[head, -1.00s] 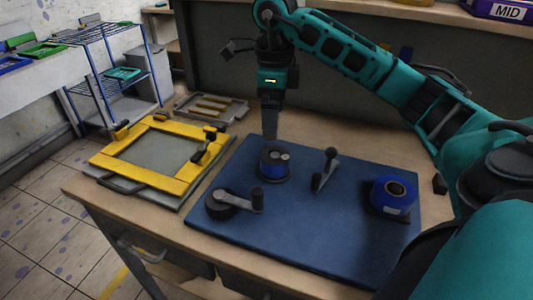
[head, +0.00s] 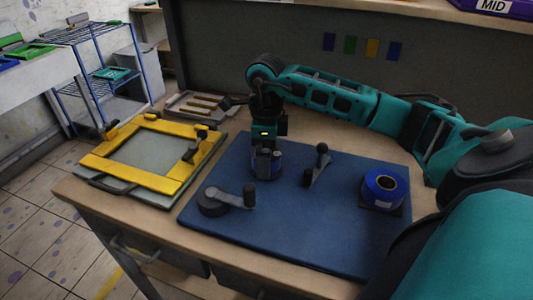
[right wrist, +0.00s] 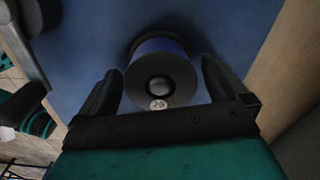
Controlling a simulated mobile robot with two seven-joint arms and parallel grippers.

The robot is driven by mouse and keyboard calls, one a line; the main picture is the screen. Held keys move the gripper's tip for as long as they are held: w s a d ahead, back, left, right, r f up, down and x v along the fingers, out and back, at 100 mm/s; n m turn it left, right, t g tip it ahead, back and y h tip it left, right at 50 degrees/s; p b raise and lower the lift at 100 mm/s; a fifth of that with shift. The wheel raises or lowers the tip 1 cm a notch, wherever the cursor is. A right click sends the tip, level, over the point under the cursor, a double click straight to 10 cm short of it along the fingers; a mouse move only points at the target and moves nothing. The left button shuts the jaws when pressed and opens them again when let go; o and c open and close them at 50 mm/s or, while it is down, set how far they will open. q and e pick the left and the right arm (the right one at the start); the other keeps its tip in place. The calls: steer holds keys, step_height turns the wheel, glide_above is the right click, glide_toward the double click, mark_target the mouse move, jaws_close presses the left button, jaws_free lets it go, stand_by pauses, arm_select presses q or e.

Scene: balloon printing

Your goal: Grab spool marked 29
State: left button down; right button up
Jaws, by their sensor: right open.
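A blue-and-black spool (head: 267,168) stands on the blue mat (head: 300,228), left of centre in the head view. In the right wrist view the spool (right wrist: 160,78) shows its dark end face with a round white label (right wrist: 158,104). The label is small and looks like 29. My right gripper (head: 266,156) is down at this spool. In the right wrist view my right gripper (right wrist: 163,88) is open, with one finger on each side of the spool and gaps between. A second blue spool (head: 383,187) sits at the mat's right side. My left gripper is not in view.
A black crank (head: 228,200) lies on the mat left of the spool, and a black lever (head: 317,166) stands to its right. A yellow frame (head: 104,164) lies on the table's left. The front of the mat is clear.

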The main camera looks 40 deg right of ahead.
steer(key=c, duration=1)
steer(key=shift+r, duration=0.1)
